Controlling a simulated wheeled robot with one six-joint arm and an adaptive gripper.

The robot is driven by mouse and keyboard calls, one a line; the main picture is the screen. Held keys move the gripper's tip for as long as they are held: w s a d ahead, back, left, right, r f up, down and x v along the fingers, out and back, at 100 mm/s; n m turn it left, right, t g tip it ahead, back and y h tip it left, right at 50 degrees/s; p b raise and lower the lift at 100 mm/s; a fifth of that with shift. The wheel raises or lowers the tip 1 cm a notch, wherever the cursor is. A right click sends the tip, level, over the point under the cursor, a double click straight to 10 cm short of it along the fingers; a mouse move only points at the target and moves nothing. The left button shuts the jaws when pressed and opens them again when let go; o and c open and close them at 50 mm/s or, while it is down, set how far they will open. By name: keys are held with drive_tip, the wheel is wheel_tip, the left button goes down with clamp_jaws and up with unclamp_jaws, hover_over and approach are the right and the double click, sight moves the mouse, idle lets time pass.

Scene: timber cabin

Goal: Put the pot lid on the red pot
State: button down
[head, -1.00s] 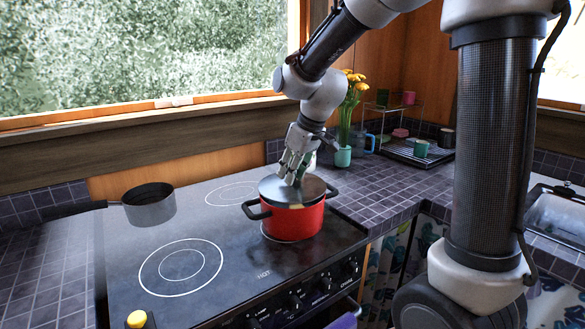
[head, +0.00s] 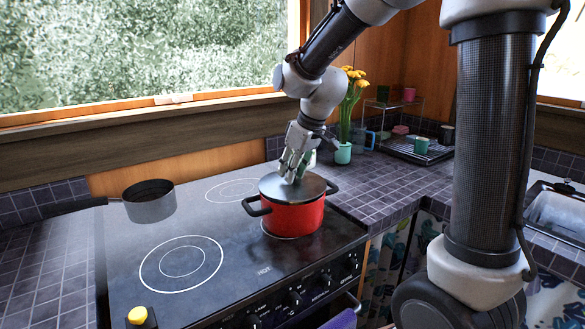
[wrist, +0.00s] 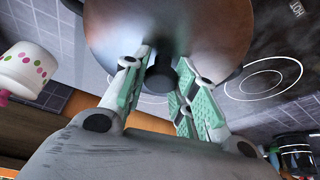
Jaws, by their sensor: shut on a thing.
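The red pot (head: 292,216) stands on the right front burner of the stove, with dark handles on both sides. The grey pot lid (head: 315,187) lies over the pot's mouth and looks level; I cannot tell whether it is fully seated. My gripper (head: 291,178) is over the lid, pointing down, its fingers at the lid's middle. In the wrist view my gripper (wrist: 160,82) has its green-padded fingers on both sides of the lid's dark knob (wrist: 160,76), shut on it. The lid (wrist: 150,25) fills the top of that view and hides the pot.
The front left burner (head: 181,263) is bare. A vase with yellow flowers (head: 343,154) and a dish rack (head: 415,150) stand on the tiled counter behind right.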

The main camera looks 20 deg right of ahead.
drive_tip(key=shift+f, duration=0.4)
drive_tip(key=c, duration=1.1)
unclamp_jaws()
drive_tip(key=shift+o, duration=0.2)
drive_tip(key=v, duration=1.2)
drive_tip(key=shift+f, duration=0.1)
drive_tip(key=s+d+f+m+h, duration=0.1)
drive_tip(key=s+d+f+m, duration=0.1)
drive_tip(key=s+d, duration=0.4)
drive_tip(key=s+d+f+m+h, duration=0.1)
drive_tip(key=s+d+m, duration=0.3)
drive_tip(key=s, duration=1.2)
drive_tip(key=shift+s+d+f+m+t, duration=0.35)
drive_tip(key=shift+d+f, duration=0.2)
drive_tip(key=shift+d, duration=0.65)
